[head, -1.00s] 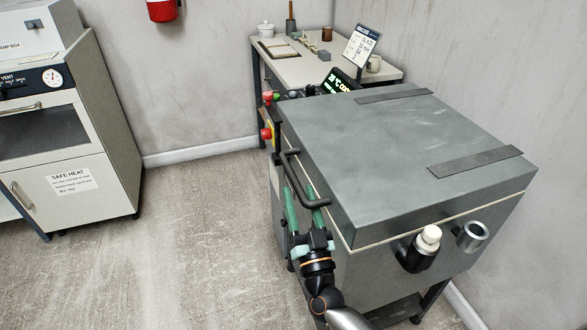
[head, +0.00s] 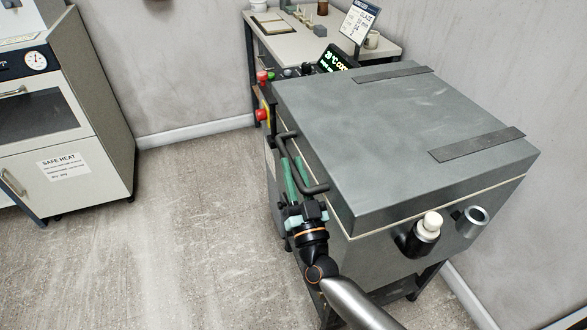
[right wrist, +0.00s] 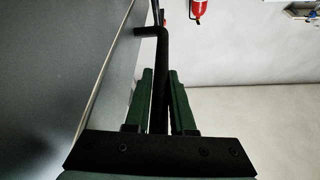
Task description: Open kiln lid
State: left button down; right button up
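The grey kiln (head: 385,240) stands at right with its flat lid (head: 390,135) down on the body. A pale seam line runs under the lid. The black lid handle (head: 318,189) sticks out on the lid's left side. My right gripper (head: 292,172) has its two green fingers on either side of the handle bar. In the right wrist view the handle bar (right wrist: 161,75) runs between the green fingers (right wrist: 161,95), close against both. Little gap shows, and the exact contact is partly hidden. My left gripper is out of view.
A table (head: 285,45) with a sign (head: 358,22) and small items stands behind the kiln. A lit display (head: 333,60) and red button (head: 262,115) are by the kiln's far left corner. An oven cabinet (head: 70,110) stands at left. The floor between is clear.

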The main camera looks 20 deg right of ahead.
grip_shut()
jog(key=shift+r, duration=0.1)
dwell(0.8)
